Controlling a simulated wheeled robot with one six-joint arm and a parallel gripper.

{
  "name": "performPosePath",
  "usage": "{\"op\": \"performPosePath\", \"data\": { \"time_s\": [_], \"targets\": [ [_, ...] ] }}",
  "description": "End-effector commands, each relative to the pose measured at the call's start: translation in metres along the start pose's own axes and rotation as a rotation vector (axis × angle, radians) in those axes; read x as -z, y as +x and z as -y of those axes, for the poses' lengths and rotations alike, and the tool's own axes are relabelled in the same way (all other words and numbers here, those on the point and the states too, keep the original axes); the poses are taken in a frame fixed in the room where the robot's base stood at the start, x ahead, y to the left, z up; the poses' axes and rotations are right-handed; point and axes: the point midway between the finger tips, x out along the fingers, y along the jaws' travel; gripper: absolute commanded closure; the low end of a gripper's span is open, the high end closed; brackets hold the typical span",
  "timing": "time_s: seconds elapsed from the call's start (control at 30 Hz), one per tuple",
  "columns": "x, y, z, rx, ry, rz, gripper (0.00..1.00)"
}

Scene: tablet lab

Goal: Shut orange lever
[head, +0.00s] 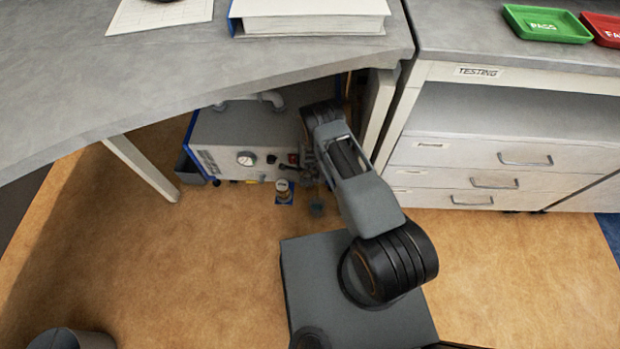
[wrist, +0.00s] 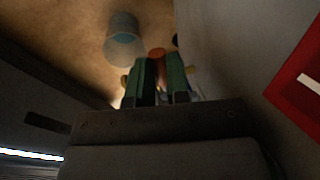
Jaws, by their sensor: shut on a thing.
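In the wrist view, my gripper (wrist: 160,72) has its two green-padded fingers closed on an orange lever (wrist: 157,53). Only the rounded orange end shows between the fingertips; the rest of the lever is hidden by the fingers. In the head view, my arm reaches under the bench to the front of a grey and blue machine (head: 225,130). My gripper's fingers and the lever cannot be made out there. The machine's front has a round gauge (head: 246,158).
A red panel (wrist: 299,88) is close at right. The bench leg (head: 143,168) stands left of the machine; white drawers (head: 470,155) stand right.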

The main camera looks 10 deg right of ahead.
Motion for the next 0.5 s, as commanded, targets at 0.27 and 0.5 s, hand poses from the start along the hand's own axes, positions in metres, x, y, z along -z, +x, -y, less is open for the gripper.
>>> {"op": "performPosePath", "data": {
  "time_s": [0.27, 0.5],
  "targets": [
    [0.0019, 0.0001, 0.0005, 0.001, 0.006, -0.006, 0.82],
    [0.0002, -0.0001, 0.0, 0.0, 0.002, -0.003, 0.59]
  ]
}}
